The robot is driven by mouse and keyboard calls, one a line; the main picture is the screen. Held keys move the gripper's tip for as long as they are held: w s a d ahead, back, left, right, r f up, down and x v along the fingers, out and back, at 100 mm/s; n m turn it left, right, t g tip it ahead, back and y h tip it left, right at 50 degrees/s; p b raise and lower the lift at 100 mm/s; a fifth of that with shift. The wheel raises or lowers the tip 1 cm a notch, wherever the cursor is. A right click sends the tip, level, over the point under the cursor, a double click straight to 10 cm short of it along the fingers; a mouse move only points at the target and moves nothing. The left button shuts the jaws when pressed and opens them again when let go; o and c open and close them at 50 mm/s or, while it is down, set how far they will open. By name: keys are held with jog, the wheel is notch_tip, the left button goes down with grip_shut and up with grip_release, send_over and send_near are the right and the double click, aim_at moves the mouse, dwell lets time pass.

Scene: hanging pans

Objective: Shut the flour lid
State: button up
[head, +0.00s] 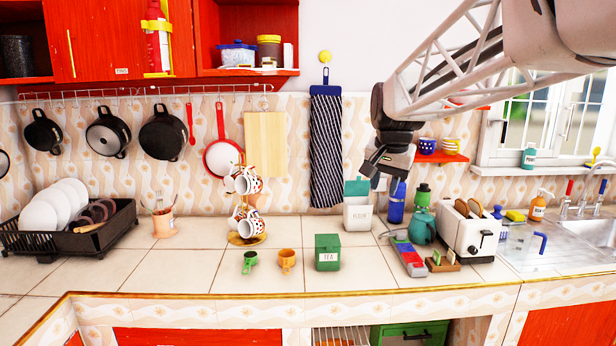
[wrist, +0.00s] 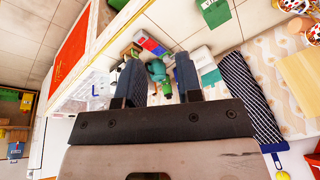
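The flour canister (head: 357,214) is a white box with a blurred dark label, standing on the counter near the backsplash. Its teal lid (head: 357,187) stands up at the back edge, so the canister is open. My gripper (head: 374,170) is in the air, above and slightly right of the lid in the head view. In the wrist view the two dark fingers of my gripper (wrist: 159,78) are apart with nothing held between them. The white canister (wrist: 203,59) and its teal lid (wrist: 211,77) show just right of the fingers there.
A green tea canister (head: 327,253) stands in front, left of the flour canister. A teal teapot (head: 421,227), blue bottle (head: 396,203) and toaster (head: 470,233) crowd the right side. A striped towel (head: 326,150) hangs behind, left. The counter front centre is fairly clear.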

jog(key=w+d+r+m, duration=0.1)
jog(key=w+d+m, duration=0.15)
jog(key=w, duration=1.45)
jog(key=w+d+r+m, duration=0.1)
jog(key=w+m, duration=0.2)
jog(key=w, duration=1.5)
jog(key=w+d+f+m, duration=0.1)
jog(key=w+f, duration=0.3)
jog(key=w, duration=0.4)
jog(key=w+d+f+m, duration=0.2)
jog(key=w+f, duration=0.3)
jog(key=w, duration=0.4)
jog(key=w+d+f+m+t, duration=0.1)
jog(key=w+d+f+m, duration=0.1)
jog(key=w+f, duration=0.3)
jog(key=shift+w+m, duration=0.65)
jog(key=shift+w, duration=1.55)
jog(key=shift+f, duration=0.1)
send_over(357, 187)
jog(key=s, duration=0.2)
jog(key=shift+d+f, duration=0.15)
jog(key=shift+f, duration=3.4)
grip_shut()
